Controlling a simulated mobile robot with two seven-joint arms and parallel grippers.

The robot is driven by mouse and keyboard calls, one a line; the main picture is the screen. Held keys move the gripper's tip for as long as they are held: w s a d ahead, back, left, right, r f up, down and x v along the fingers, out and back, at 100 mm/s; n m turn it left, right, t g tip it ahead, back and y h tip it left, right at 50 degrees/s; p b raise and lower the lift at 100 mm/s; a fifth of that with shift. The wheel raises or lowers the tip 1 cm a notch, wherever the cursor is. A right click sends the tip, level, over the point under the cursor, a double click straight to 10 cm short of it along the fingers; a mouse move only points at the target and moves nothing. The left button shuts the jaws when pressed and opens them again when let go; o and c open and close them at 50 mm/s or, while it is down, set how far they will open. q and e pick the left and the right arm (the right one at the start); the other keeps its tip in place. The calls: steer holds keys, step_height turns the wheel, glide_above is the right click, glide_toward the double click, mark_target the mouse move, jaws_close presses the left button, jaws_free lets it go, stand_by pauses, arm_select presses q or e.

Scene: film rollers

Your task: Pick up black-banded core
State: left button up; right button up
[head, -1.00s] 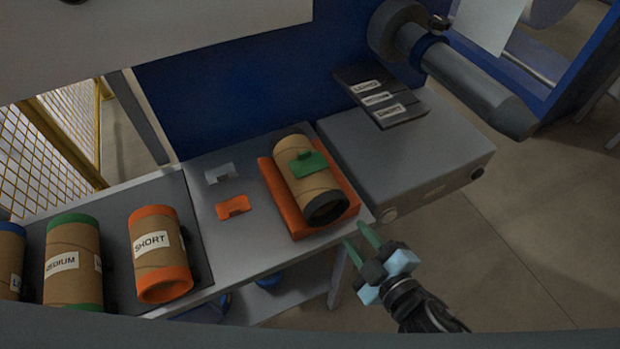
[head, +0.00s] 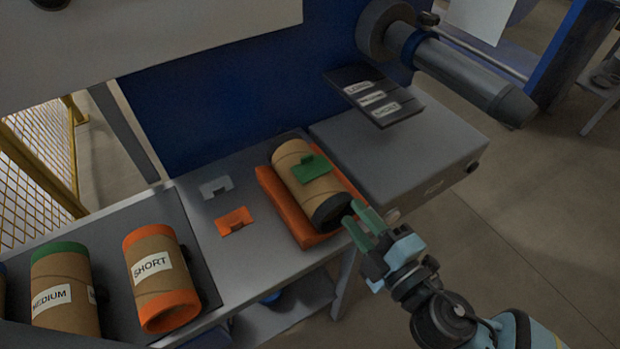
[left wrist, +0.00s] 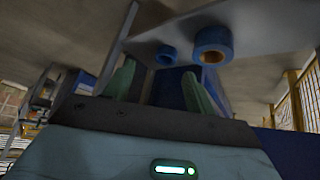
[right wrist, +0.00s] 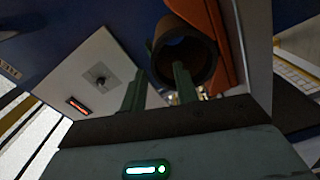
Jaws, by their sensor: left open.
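The black-banded core (head: 305,178) is a brown cardboard tube with a black band at its near end and a green clip (head: 311,169) on top. It lies on an orange cradle (head: 276,205). Its open end (right wrist: 185,58) faces the right wrist camera. My right gripper (head: 356,216) is open at the banded end. In the right wrist view one finger overlaps the opening and the other lies left of the rim; contact cannot be told.
A grey box (head: 425,150) and a spindle (head: 460,75) are right.

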mark_target(333, 191)
steer(key=shift+x, duration=0.9)
steer(key=w+a, duration=0.1)
steer(key=w+a+r+p, duration=0.1)
steer(key=w+a, duration=0.1)
steer(key=shift+r, duration=0.15)
steer(key=shift+w+a, duration=0.25)
steer(key=shift+w, duration=0.05)
jaws_close()
